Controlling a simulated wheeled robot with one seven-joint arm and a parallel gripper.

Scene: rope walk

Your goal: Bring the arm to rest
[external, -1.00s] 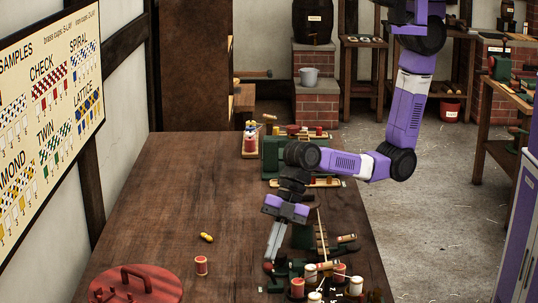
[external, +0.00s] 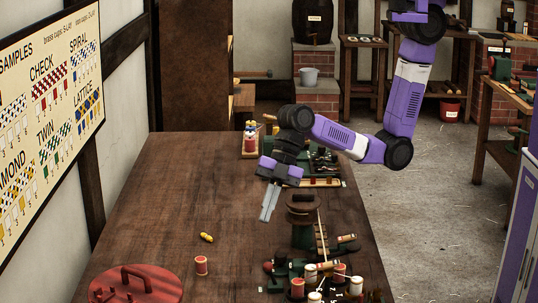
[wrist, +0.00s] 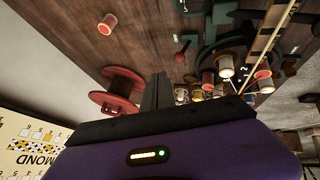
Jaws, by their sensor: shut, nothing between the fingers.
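My gripper (external: 267,214) is shut and empty, pointing down above the right half of the wooden table (external: 160,220) in the external view. It hangs left of a dark round-topped post on a green base (external: 303,208), with no contact visible. My purple arm reaches it from the upper right, bent at the elbow. In the wrist view my closed fingers (wrist: 158,88) point over the table, and the purple gripper body fills the lower part.
A braiding stand with several bobbins (external: 320,280) is at the front right. A red bobbin (external: 201,266), a yellow piece (external: 207,238) and a red handled disc (external: 136,285) lie front left. Rope-making gear (external: 250,140) stands at the back. The table's left middle is clear.

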